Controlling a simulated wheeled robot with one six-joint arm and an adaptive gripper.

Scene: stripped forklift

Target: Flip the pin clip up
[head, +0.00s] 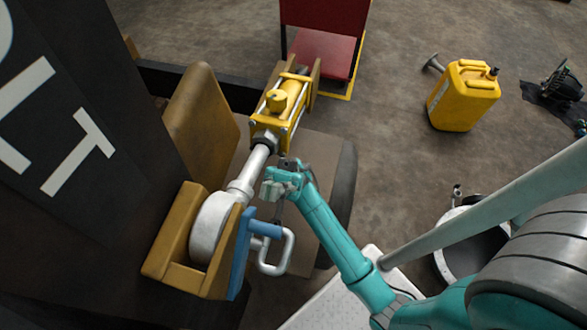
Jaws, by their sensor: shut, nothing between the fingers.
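The pin clip (277,254) is a pale looped handle on the right side of the bracket, hanging beside the blue pin (264,229). A blue plate (241,255) lies against the bracket's right face. My gripper (280,208) is at the end of the teal arm, just above the clip and pin. It looks shut and empty. My wrist partly hides the gripper, and I cannot tell whether the fingertips touch the pin or clip.
A yellow hydraulic cylinder (281,103) with a pale rod (256,162) runs into the ochre bracket (170,245). A dark tyre (340,190) stands to the right. A yellow jerrycan (464,96) and a red seat (325,52) are farther back. Floor is clear between tyre and jerrycan.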

